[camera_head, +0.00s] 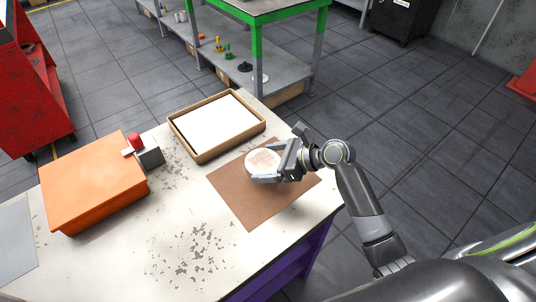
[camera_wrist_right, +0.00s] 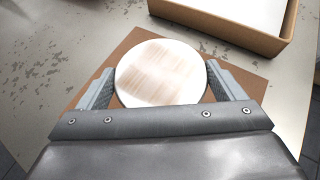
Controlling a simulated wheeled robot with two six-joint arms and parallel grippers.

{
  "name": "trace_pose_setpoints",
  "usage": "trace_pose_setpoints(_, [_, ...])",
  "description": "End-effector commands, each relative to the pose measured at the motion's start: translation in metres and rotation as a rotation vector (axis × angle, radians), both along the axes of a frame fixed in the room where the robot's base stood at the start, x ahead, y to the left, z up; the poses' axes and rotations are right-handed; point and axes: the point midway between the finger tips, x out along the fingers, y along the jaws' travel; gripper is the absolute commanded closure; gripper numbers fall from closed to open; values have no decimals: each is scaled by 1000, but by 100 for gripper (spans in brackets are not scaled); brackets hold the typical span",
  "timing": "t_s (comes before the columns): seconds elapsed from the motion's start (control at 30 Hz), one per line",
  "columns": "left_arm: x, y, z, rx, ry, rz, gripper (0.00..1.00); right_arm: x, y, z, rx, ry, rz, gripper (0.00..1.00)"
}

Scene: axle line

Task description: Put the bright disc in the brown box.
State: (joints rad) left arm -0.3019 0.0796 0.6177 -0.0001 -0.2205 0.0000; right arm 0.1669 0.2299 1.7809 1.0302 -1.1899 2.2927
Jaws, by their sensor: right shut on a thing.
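The bright disc (camera_head: 263,161) is pale and round, with a brownish streaked patch on its top. My right gripper (camera_head: 266,164) is shut on it, over the brown mat. In the right wrist view the disc (camera_wrist_right: 161,73) sits between the two fingers of the gripper (camera_wrist_right: 160,90). I cannot tell whether the disc touches the mat. The brown box (camera_head: 184,141) is a shallow open tray with a white inside, behind and left of the disc. Its near corner shows in the right wrist view (camera_wrist_right: 225,27). My left gripper is not in view.
The brown mat (camera_head: 245,208) lies flat on the worn white table (camera_head: 130,235). An orange box (camera_head: 95,180) stands at the left, beside a small grey block with a red knob (camera_head: 135,141). A green-framed bench (camera_head: 250,52) stands behind. The table's front middle is clear.

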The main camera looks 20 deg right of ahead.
Motion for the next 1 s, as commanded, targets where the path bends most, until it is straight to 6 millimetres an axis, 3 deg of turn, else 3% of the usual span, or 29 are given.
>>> trace_pose_setpoints(0.17, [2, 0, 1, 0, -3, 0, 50, 1, 1, -9, 5, -7, 1, 73])
trace_pose_setpoints(0.43, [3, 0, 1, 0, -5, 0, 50, 1, 1, -38, 5, -8, 1, 73])
trace_pose_setpoints(0.87, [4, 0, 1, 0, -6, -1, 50, 1, 1, -43, 5, -9, 0, 73])
trace_pose_setpoints(0.9, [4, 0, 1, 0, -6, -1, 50, 0, 0, -46, 1, -2, 0, 9])
trace_pose_setpoints(1.0, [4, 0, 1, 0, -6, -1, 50, 0, 0, -46, 0, -3, 0, 0])
